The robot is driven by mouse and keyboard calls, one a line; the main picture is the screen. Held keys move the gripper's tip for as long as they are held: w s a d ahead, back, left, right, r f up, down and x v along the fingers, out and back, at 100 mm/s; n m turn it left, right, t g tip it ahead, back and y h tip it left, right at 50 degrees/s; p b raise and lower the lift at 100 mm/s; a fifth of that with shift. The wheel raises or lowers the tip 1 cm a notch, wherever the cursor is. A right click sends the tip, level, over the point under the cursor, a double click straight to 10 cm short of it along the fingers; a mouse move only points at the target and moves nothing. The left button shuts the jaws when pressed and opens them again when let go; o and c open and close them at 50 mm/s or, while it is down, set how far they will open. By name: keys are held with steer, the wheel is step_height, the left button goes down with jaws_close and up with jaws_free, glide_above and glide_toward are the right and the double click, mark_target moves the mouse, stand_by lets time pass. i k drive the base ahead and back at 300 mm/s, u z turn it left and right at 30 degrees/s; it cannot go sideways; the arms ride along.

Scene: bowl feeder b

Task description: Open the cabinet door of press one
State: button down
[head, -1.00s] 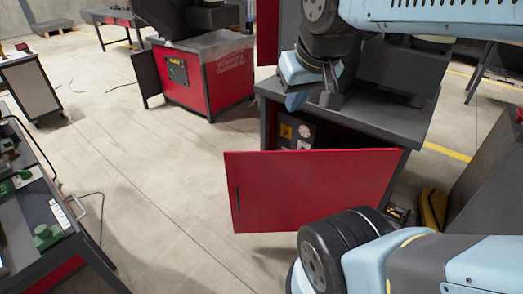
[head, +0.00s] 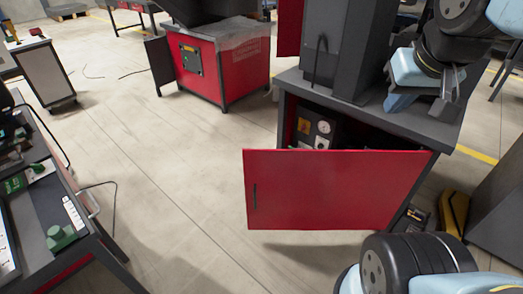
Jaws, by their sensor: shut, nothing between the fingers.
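A workbench (head: 85,235) with green parts stands at the left. Another red machine (head: 222,68) with an open dark door is behind. A yellow and black item (head: 454,212) lies on the floor at the right, beside a dark box. The floor between the bench and the door is clear.

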mark_target(285, 190)
steer(key=z, duration=0.1)
steer(key=i, duration=1)
steer(key=u, duration=0.1)
